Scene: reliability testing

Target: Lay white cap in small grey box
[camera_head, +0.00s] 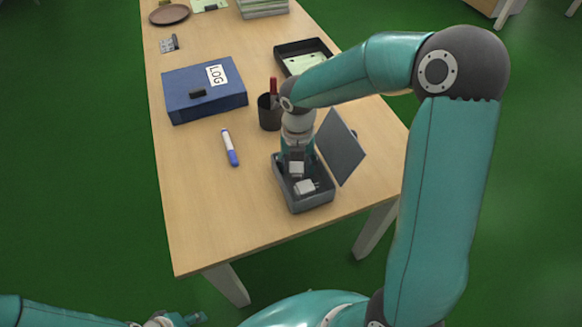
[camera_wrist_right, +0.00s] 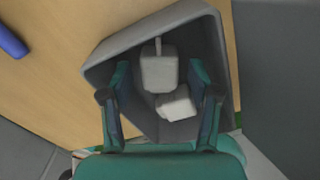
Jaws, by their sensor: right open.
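The small grey box (camera_head: 309,204) stands near the front right of the table with its lid (camera_head: 340,148) open; it fills much of the right wrist view (camera_wrist_right: 112,48). Two white blocky pieces lie in it: one (camera_wrist_right: 160,70) with a short stub, the other (camera_wrist_right: 177,104) tilted beside it. I cannot tell if either is the white cap. My right gripper (camera_wrist_right: 160,78) points down into the box, open, its fingers either side of the stubbed piece with gaps showing. My left gripper (camera_head: 180,319) shows only partly at the bottom edge; its jaw state is unclear.
A blue log binder (camera_head: 205,95) lies left of a dark pen cup (camera_head: 269,113). A blue and white marker (camera_head: 229,147) lies left of the box. A black tray (camera_head: 290,53) sits behind. The table's front left is clear.

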